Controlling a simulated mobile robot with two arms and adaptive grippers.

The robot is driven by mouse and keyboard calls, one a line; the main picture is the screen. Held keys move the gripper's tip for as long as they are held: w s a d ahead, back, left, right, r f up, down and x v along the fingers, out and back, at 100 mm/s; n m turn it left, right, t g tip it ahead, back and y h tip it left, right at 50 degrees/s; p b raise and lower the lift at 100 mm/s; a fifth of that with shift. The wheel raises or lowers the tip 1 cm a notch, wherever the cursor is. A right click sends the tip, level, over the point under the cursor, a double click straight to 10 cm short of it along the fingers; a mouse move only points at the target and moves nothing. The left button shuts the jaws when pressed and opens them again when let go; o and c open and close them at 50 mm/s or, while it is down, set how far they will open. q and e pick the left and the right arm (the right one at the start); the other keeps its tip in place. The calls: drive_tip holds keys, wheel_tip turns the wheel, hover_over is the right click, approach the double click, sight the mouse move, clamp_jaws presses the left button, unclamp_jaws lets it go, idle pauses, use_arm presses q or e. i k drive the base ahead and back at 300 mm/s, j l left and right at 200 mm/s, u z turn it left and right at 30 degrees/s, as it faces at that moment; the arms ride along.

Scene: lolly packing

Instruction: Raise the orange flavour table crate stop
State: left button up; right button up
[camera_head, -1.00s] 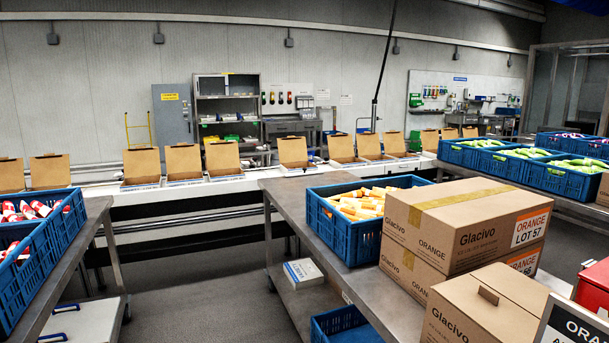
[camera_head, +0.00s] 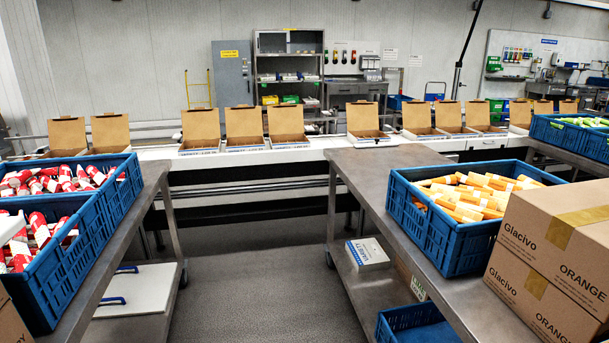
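The orange flavour table (camera_head: 375,171) is a grey metal table right of centre in the head view. A blue crate (camera_head: 437,240) of orange-wrapped lollies (camera_head: 470,193) stands on it. Stacked brown cartons marked Glacivo ORANGE (camera_head: 530,282) stand at its right front. I cannot make out a crate stop on this table; its near part is cut off or hidden by the crate and cartons. Neither of my grippers is in view.
A left metal table (camera_head: 145,185) carries blue crates (camera_head: 95,220) of red-and-white lollies. Open boxes (camera_head: 200,128) line a white conveyor (camera_head: 300,157) behind. Grey floor (camera_head: 250,280) lies free between the tables. Another blue crate (camera_head: 425,328) sits low at the front.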

sight(390, 143)
drive_tip(key=i+u, duration=0.35)
drive_tip(key=i, duration=1.65)
drive_tip(key=i+z, duration=0.15)
drive_tip(key=i, duration=0.35)
drive_tip(key=i+j+z, duration=0.15)
drive_tip(key=i, duration=0.35)
drive_tip(key=i+j+z, duration=0.15)
drive_tip(key=i, duration=0.3)
drive_tip(key=i+j+z, duration=0.15)
drive_tip(key=i, duration=0.35)
drive_tip(key=j, duration=0.1)
